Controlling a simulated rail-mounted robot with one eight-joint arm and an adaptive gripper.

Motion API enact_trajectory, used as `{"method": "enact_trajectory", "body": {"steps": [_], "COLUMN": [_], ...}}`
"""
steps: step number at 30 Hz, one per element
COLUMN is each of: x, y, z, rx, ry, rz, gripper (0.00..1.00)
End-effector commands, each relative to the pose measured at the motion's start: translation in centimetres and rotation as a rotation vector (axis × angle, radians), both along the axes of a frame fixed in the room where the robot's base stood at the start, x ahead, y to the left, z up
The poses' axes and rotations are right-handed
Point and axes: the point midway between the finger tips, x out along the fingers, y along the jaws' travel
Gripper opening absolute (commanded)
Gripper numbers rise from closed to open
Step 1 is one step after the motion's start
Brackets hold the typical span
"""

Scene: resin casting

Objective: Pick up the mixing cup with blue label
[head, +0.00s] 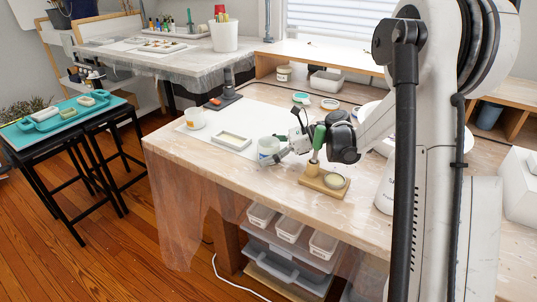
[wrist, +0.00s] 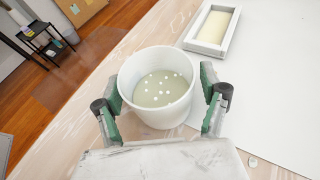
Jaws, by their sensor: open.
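A white mixing cup (head: 266,147) stands on the table beside the white sheet, with a faint bluish mark on its side in the head view. In the wrist view the white cup (wrist: 163,112) is upright and holds pale liquid with several small white dots. My gripper (head: 283,148) is at the cup. In the wrist view my gripper (wrist: 162,88) is open, with one green-padded finger on each side of the cup. Whether the pads touch the cup wall is not clear. Another white cup (head: 195,118), with an orange-yellow label, stands farther left.
A white-framed mould (head: 231,141) with a pale fill lies close by; it also shows in the wrist view (wrist: 213,27). The table's front edge is near.

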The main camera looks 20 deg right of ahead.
Motion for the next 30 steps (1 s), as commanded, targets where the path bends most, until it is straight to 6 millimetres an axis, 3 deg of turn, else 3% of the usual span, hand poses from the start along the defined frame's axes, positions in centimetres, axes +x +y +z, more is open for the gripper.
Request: {"method": "enact_trajectory", "body": {"steps": [4, 15, 30], "x": [0.01, 0.0, 0.01], "y": [-0.01, -0.03, -0.03], "z": [0.05, 0.04, 0.53], "rx": [0.0, 0.0, 0.0], "ry": [0.0, 0.0, 0.0], "rz": [0.0, 0.0, 0.0], "gripper": [0.74, 0.24, 0.23]}}
